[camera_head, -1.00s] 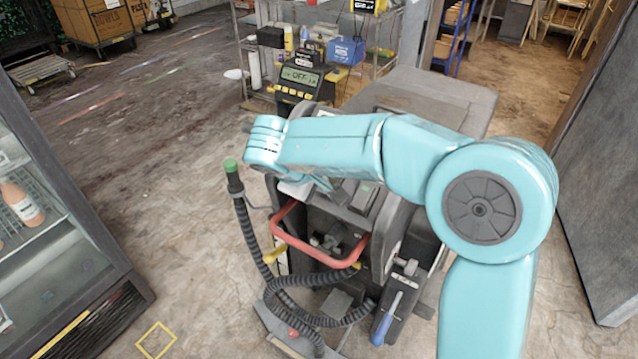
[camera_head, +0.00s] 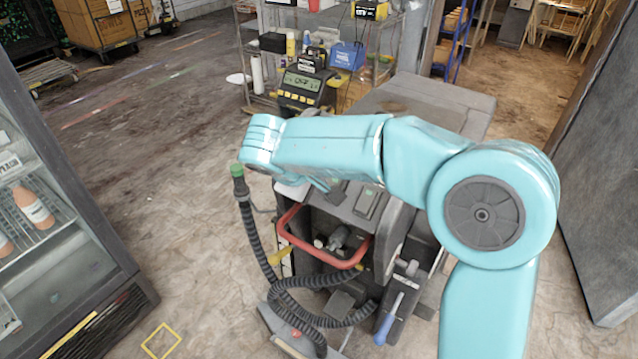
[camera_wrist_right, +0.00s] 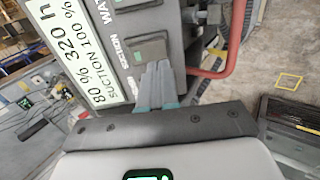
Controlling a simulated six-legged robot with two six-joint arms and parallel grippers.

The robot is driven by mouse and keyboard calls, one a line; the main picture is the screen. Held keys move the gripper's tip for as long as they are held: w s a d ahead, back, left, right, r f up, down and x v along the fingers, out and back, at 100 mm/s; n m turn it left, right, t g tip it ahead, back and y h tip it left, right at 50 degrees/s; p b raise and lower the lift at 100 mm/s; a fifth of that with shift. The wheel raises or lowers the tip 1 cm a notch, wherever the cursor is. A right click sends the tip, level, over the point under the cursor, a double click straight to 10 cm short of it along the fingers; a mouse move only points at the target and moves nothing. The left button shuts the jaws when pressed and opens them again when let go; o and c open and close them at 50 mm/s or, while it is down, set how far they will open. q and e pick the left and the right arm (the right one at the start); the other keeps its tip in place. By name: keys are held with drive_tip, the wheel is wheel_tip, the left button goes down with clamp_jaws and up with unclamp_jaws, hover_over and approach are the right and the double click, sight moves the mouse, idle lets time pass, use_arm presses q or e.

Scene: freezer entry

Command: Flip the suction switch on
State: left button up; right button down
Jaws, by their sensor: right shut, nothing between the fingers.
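The cleaning machine (camera_head: 425,105) stands ahead of me, with a red looped handle (camera_head: 291,222) at its front. Its panel carries dark rocker switches, one of them (camera_head: 367,203) showing in the head view beside my right arm. In the right wrist view a grey-green switch (camera_wrist_right: 150,48) sits beside small lettering that looks like "SUCTION". My right gripper (camera_wrist_right: 157,68) is shut and empty, its fingertips at the lower edge of this switch. I cannot tell whether they touch it. My left gripper is out of view.
A display strip (camera_wrist_right: 75,48) reads "320 h" and "SUCTION 100 %". A black ribbed hose (camera_head: 251,235) with a green-tipped end hangs at the machine's front. A glass-door fridge (camera_head: 95,235) stands at left and a grey wall panel (camera_head: 605,190) at right. Floor is open at left.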

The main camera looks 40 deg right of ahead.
drive_tip(key=a+f+v, duration=0.1)
drive_tip(key=v, duration=0.9)
drive_tip(key=shift+s+a, duration=0.25)
drive_tip(key=shift+s, duration=0.15)
drive_tip(key=shift+f, duration=0.1)
drive_tip(key=s+a+f+n+g+y, duration=0.1)
drive_tip(key=a+f+y, duration=0.25)
drive_tip(key=f, duration=0.85)
drive_tip(key=a+f+n+g+y, duration=0.15)
drive_tip(key=a+f, duration=0.25)
drive_tip(key=f, duration=0.7)
drive_tip(key=s+a+f+m+y, duration=0.2)
drive_tip(key=s+f+m, duration=0.2)
drive_tip(key=s+f, duration=0.4)
drive_tip(key=s+a+f+m+y, duration=0.1)
drive_tip(key=s+f+m+y, duration=0.2)
drive_tip(key=s+f, duration=0.6)
wheel_tip(320, 180, down, 4)
drive_tip(key=shift+s+a+f+m+y, duration=0.1)
drive_tip(key=shift+s+a+m+y, duration=0.2)
drive_tip(key=shift+m, duration=0.75)
